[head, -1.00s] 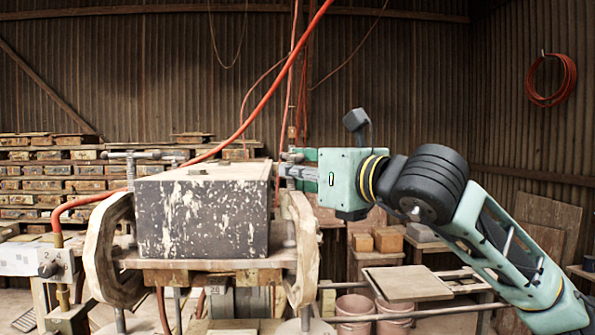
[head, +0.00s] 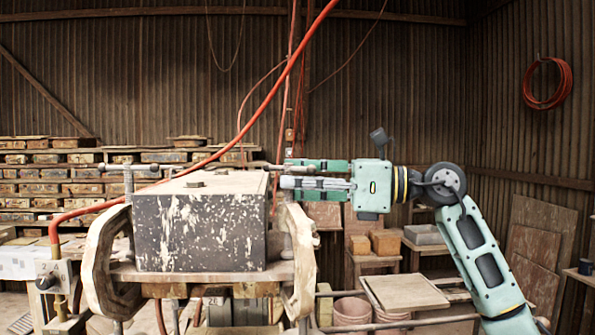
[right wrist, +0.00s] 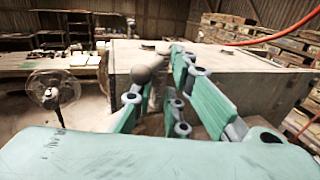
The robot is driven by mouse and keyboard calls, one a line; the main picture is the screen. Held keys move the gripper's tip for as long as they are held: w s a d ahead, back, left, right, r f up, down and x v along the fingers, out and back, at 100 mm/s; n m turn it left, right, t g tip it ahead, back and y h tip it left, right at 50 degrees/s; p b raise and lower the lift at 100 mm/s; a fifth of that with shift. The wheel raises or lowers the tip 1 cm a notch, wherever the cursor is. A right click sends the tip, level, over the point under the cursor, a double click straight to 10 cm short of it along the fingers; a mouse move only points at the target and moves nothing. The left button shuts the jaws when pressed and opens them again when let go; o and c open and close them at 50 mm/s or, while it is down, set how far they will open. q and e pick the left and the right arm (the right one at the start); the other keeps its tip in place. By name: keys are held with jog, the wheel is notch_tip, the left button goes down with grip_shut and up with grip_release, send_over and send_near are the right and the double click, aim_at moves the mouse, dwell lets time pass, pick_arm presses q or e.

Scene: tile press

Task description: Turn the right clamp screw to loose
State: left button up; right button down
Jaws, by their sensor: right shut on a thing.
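The right clamp screw (head: 271,167) stands at the right of the dark, paint-splashed press block (head: 200,230). Its bar handle lies roughly crosswise in the head view, its left end clear of my fingers. My right gripper (head: 287,173) reaches in from the right, level with the block's top, and is shut on the handle. In the right wrist view the handle's rounded end (right wrist: 141,75) shows beside my fingers (right wrist: 163,75). The fingers hide part of the handle. The left clamp screw (head: 128,167) stands at the block's left with its bar crosswise. My left gripper is out of view.
A red hose (head: 262,92) hangs diagonally above the block and passes behind the left clamp. A valve box (head: 50,277) stands at far left. Boards and buckets (head: 351,309) are below my right arm. The air above the arm is free.

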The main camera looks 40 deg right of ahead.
jog(key=n+g+y+p, duration=0.2)
jog(key=n+g, duration=0.1)
jog(key=g, duration=0.1)
jog(key=w+n+g+y+p, duration=0.1)
jog(key=n+g+y+p, duration=0.1)
jog(key=n+g+y, duration=0.1)
jog(key=n+g+y+p, duration=0.2)
jog(key=n+g, duration=0.2)
jog(key=g, duration=0.2)
jog(key=shift+w+d+f+y, duration=0.2)
jog(key=shift+d+f+y, duration=0.1)
jog(key=shift+d+y, duration=0.1)
jog(key=shift+f+g, duration=0.15)
jog(key=shift+g, duration=0.15)
jog(key=c, duration=1.8)
grip_release()
jog(key=shift+w, duration=0.1)
jog(key=shift+o, duration=0.4)
jog(key=shift+a+r, duration=0.25)
jog(key=shift+d, duration=0.1)
jog(key=shift+d, duration=0.15)
